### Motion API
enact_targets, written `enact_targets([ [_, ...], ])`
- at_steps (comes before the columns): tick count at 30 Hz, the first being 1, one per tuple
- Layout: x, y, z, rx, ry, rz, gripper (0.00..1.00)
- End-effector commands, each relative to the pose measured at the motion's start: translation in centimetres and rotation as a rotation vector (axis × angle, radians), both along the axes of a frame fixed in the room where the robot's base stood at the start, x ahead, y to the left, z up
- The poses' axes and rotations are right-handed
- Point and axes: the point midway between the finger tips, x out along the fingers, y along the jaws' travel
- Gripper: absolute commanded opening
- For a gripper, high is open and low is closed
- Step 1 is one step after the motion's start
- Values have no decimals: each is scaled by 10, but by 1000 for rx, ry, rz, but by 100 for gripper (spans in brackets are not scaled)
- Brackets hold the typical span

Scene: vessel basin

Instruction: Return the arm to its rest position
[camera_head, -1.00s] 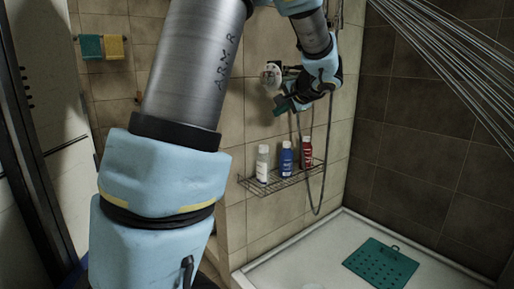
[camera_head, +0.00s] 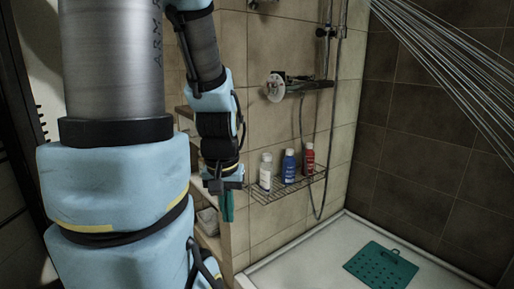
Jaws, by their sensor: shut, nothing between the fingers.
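My gripper (camera_head: 227,207) hangs down at the end of my arm in the middle of the head view, left of the bottle shelf. Its dark green fingers point downward and are shut with nothing between them. It is apart from the round shower valve (camera_head: 274,87) on the tiled wall. My arm fills the left side of the picture and hides part of the wall behind it.
A wire shelf (camera_head: 290,188) holds a white bottle (camera_head: 265,171), a blue bottle (camera_head: 289,166) and a red bottle (camera_head: 308,158). A hose hangs beside it. A green mat (camera_head: 381,266) lies on the white shower tray (camera_head: 300,262). Water streams (camera_head: 440,60) fall at upper right.

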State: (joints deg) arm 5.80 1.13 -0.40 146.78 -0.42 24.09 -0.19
Motion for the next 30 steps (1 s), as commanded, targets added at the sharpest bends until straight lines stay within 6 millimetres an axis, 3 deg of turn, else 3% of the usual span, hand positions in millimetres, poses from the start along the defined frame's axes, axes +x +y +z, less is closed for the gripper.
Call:
enact_targets([
  [1, 0, 0, 24, 0, 0, 0, 0],
  [9, 0, 0, 108, 1, 0, -1, 0],
  [15, 0, 0, 154, 1, 1, -1, 0],
  [20, 0, 0, 168, 1, 1, -1, 0],
  [30, 0, 0, 167, 1, 0, -1, 0],
])
